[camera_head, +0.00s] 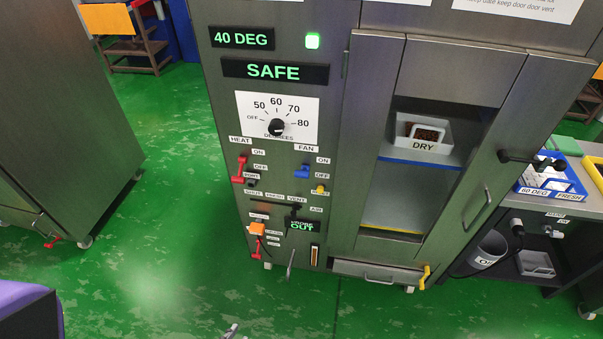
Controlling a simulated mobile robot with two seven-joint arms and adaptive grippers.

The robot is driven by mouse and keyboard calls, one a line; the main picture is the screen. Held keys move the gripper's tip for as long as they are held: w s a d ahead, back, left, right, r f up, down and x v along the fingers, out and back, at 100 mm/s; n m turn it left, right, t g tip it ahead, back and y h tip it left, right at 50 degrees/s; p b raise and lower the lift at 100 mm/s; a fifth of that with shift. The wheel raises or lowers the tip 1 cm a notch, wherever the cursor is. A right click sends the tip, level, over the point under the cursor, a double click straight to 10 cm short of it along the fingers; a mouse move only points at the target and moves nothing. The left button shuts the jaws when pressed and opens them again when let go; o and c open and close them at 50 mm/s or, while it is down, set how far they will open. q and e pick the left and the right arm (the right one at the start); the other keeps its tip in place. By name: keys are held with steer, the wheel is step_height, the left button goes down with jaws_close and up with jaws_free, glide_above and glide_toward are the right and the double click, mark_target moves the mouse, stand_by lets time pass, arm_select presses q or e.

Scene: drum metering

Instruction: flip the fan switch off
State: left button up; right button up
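The fan switch (302,171) is a small blue lever on the grey machine's front panel, under the FAN label (306,148). The ON label (322,160) and the OFF label (321,175) are to its right. The lever is too small in view to tell which setting it is at. A small grey tip (230,331) at the bottom edge, well below the switch, looks like part of my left gripper. Its opening is cut off by the frame. My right gripper is not in view.
A red heat lever (239,169) is left of the switch. The dial (277,127) is above it and a yellow button (320,190) below. A door handle (517,157) sticks out at right. Green floor (150,260) lies open in front.

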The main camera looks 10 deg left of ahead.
arm_select(q)
steer(key=w+d+r+t, duration=0.1)
steer(key=w, duration=0.3)
steer(key=w+d+r+t, duration=0.1)
steer(key=w+d, duration=0.1)
steer(key=w, duration=0.3)
steer(key=w+d+r+h+b, duration=0.1)
steer(key=w+d+r, duration=0.1)
steer(key=w, duration=0.2)
steer(key=shift+w+d+r+t, duration=0.1)
steer(key=shift+w+t, duration=0.3)
jaws_close()
steer(key=w+d+r+t, duration=0.2)
steer(key=w+r+t, duration=0.2)
steer(key=w+r, duration=0.4)
steer(key=w+d+r+t+b, duration=0.1)
steer(key=w+r+t, duration=0.4)
steer(key=r, duration=0.6)
steer(key=w+d, duration=0.1)
steer(key=w, duration=0.1)
steer(key=shift+w+d+t+y, duration=0.2)
steer(key=shift+w+t+y, duration=0.1)
steer(key=shift+w, duration=0.05)
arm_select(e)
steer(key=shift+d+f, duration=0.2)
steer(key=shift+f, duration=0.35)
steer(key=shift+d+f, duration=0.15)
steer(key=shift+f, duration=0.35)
